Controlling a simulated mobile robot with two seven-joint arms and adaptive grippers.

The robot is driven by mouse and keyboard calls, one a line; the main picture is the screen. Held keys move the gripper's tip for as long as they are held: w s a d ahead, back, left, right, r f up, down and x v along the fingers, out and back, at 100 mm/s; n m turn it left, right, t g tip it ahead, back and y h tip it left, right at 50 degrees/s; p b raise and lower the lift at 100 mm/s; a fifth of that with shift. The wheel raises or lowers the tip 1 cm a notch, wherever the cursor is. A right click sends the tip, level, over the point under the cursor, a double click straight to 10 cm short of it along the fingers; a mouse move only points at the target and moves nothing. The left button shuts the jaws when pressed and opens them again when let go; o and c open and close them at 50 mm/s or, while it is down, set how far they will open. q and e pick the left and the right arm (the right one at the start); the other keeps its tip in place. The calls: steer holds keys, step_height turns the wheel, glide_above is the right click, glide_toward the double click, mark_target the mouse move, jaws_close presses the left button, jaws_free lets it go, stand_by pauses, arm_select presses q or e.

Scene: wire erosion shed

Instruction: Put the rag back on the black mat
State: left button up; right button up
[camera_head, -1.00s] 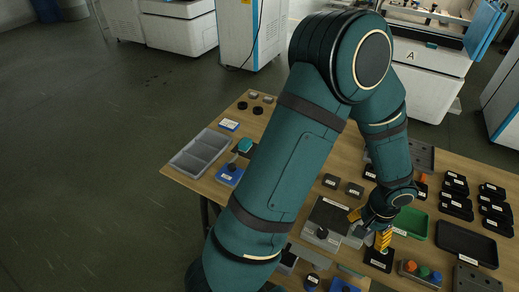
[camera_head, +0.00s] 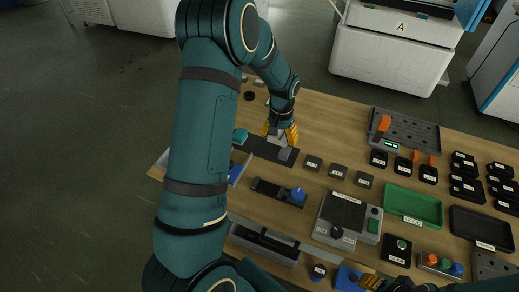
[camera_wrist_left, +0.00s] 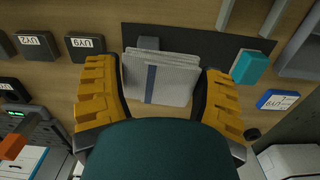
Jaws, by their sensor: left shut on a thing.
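The rag is a folded light grey cloth with a blue stripe, seen in the left wrist view (camera_wrist_left: 172,78) between my left fingers. My left gripper (camera_head: 281,134) is shut on it at the far edge of the black mat (camera_head: 262,149). The mat also shows in the left wrist view (camera_wrist_left: 205,39), and the rag partly overlaps it there. I cannot tell whether the rag touches the mat or the table.
A teal block (camera_wrist_left: 251,67) lies at one end of the mat, and a small grey piece (camera_head: 285,154) at the other. Several small labelled black boxes stand to the right, with a green tray (camera_head: 412,207). Bare wood lies beyond the mat (camera_head: 325,120).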

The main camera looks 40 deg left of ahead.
arm_select(q)
glide_above(261, 148)
steer(key=shift+n, duration=0.4)
step_height(261, 148, down, 10)
steer(key=b, duration=0.2)
steer(key=shift+w+r+b, duration=0.1)
steer(key=shift+r+b, duration=0.05)
steer(key=shift+b, duration=0.25)
steer(key=o, duration=0.8)
steer(key=shift+o, duration=0.2)
step_height(261, 148, up, 12)
steer(key=p, duration=0.2)
